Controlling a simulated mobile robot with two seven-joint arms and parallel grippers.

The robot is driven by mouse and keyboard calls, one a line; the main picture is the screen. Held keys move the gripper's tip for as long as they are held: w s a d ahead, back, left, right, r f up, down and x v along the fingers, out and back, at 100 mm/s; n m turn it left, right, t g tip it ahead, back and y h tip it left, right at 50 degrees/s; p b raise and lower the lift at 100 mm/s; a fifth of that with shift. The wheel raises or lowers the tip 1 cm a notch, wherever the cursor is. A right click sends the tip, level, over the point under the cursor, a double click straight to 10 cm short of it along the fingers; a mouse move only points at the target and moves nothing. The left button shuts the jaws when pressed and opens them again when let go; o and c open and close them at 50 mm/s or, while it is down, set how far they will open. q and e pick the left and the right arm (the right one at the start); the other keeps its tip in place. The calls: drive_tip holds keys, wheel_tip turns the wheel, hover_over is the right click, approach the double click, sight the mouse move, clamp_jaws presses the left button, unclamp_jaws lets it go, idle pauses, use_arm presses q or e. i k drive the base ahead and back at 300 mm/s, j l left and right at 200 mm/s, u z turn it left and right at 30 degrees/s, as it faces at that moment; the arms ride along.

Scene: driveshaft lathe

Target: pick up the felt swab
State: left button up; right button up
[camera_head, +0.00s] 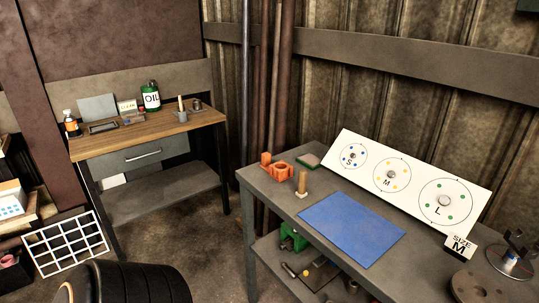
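A small upright piece with a wooden handle and a pale base (302,184) stands on the grey workbench (264,187), left of the blue mat; it looks like the felt swab, though I cannot be certain. Another wooden stick (181,103) stands in a small grey cup (181,116) on the far wooden-topped bench; its lower end is hidden in the cup, so I cannot tell what it is. Neither of my grippers shows in the head view.
Around the piece are an orange holder (279,174), a green-edged pad (308,161) and the blue mat (351,230). A dark ribbed round object (125,282) fills the lower left.

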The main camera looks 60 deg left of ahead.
sight(302, 193)
drive_tip(key=u, duration=1.55)
